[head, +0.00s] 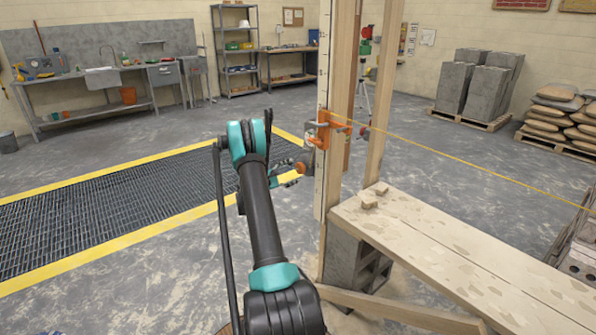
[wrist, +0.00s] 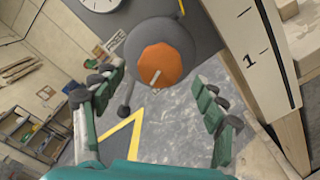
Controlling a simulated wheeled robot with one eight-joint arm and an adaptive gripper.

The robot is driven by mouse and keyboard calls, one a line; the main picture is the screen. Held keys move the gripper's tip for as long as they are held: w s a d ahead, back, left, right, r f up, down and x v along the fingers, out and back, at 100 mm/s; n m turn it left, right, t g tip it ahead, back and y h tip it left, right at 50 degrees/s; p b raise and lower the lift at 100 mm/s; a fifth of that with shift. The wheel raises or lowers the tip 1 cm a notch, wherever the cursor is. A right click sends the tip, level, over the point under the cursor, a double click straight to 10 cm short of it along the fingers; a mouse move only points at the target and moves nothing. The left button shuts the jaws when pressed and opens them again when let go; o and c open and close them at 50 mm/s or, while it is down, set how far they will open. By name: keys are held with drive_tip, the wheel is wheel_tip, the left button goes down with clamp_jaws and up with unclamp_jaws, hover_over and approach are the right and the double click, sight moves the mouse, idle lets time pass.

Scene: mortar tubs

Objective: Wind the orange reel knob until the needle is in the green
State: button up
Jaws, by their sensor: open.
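The orange reel knob (wrist: 160,65) is faceted, with a pale line on its face, and sits in front of a round grey reel (wrist: 132,42) in the wrist view. It also shows small in the head view (head: 300,168). A small grey crank handle (wrist: 124,111) hangs below the reel. A white dial (wrist: 100,3) is cut off by the top edge; I cannot tell where its needle points or see any green. My gripper (wrist: 157,82) is open, its green fingers spread left and right of the knob, apparently not touching it.
A wooden post with a marked scale (wrist: 255,55) stands close on the right. In the head view, an orange clamp (head: 320,133) is on the post, with a taut yellow line (head: 450,170) running right. A plank bench (head: 440,240) stands right; a floor grating (head: 110,215) lies left.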

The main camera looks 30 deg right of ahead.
drive_tip(key=a, duration=0.7)
drive_tip(key=shift+s+a, duration=0.3)
idle(0.3)
drive_tip(key=n, duration=0.2)
approach(298, 169)
drive_tip(key=d, duration=1)
drive_tip(key=shift+w+d, duration=0.25)
drive_tip(key=shift+d, duration=0.1)
drive_tip(key=c, duration=1.2)
